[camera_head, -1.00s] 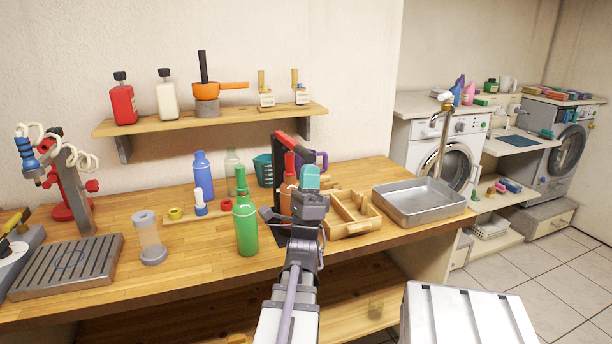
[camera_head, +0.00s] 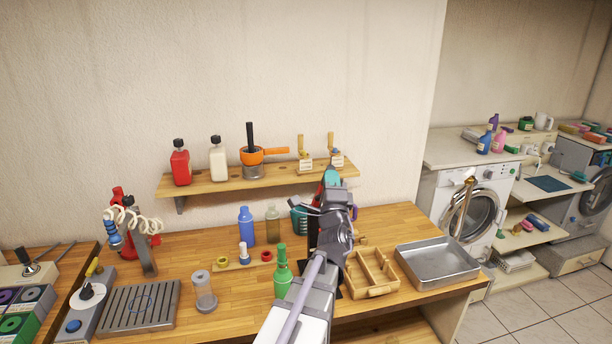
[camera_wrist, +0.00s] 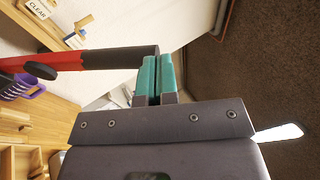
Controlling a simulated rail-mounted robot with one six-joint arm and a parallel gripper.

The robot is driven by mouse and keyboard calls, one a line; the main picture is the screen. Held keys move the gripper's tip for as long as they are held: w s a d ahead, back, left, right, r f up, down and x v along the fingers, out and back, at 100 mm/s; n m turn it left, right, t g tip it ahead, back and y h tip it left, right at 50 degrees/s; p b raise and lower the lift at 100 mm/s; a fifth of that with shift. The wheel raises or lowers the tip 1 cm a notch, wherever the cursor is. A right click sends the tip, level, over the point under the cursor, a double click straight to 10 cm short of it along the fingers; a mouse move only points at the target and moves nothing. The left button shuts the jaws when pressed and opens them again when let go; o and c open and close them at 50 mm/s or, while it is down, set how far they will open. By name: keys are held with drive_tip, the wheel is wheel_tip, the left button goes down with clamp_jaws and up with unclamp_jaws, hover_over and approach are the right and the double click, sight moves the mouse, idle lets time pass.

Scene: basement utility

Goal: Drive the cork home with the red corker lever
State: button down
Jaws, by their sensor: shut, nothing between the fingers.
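The corker lever (camera_wrist: 60,61) is red with a black grip and crosses the upper left of the wrist view. My gripper (camera_wrist: 158,60) has its teal fingers together and empty, right by the end of the black grip. I cannot tell whether they touch it. In the head view my gripper (camera_head: 331,178) is raised in front of the shelf's right end. My arm hides most of the corker there; part of its black frame (camera_head: 312,232) shows at the left of my arm. The cork and the bottle in the corker cannot be made out.
A green bottle (camera_head: 282,272) stands left of my arm, and a wooden divided tray (camera_head: 385,290) stands to its right. A metal basin (camera_head: 437,262) is farther right. The wall shelf (camera_head: 225,184) is behind, holding bottles and an orange pan (camera_head: 262,153).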

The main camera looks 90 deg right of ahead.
drive_tip(key=p+x, duration=0.1)
drive_tip(key=x, duration=0.2)
drive_tip(key=w+p+x, duration=0.1)
drive_tip(key=x, duration=0.2)
drive_tip(key=r+p+x, duration=0.1)
drive_tip(key=p+x, duration=0.1)
drive_tip(key=x, duration=0.1)
drive_tip(key=shift+w+a+r, duration=0.15)
drive_tip(key=shift+a, duration=0.05)
drive_tip(key=w+d+r+p, duration=0.2)
drive_tip(key=d, duration=0.5)
drive_tip(key=shift+w+d, duration=0.1)
drive_tip(key=s+a+r+p, duration=0.1)
drive_tip(key=a+r+p, duration=0.1)
drive_tip(key=a, duration=1.1)
drive_tip(key=shift+a, duration=0.4)
